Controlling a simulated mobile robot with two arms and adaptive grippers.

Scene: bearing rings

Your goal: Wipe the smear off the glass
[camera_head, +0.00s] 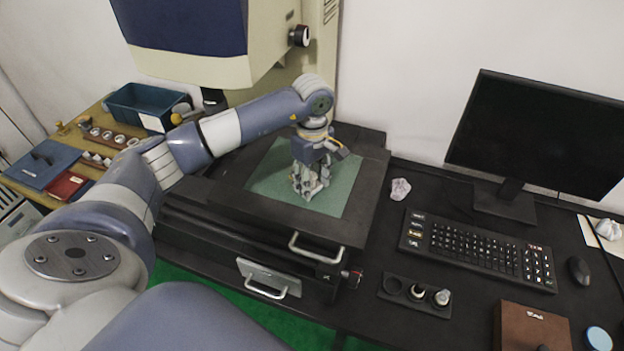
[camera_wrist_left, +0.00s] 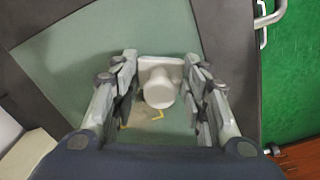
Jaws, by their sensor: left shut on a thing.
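The glass (camera_head: 268,182) is a greenish square plate set in the dark stage of the machine. It also shows in the left wrist view (camera_wrist_left: 70,65). My left gripper (camera_head: 309,190) points down over the right half of the glass. In the left wrist view my left gripper (camera_wrist_left: 160,80) is shut on a pale wiping block with a round knob (camera_wrist_left: 159,90) and a flat base. The block appears to be at the glass; whether it touches cannot be told. A faint brownish smear (camera_wrist_left: 143,114) shows beside the knob, near yellow marks, partly hidden by my gripper.
Stage handles (camera_head: 315,250) stick out at the front. A crumpled white cloth (camera_head: 400,189), keyboard (camera_head: 475,250), monitor (camera_head: 540,130) and black holder with small round parts (camera_head: 414,294) lie to the right. A blue bin (camera_head: 148,104) stands on the left side table.

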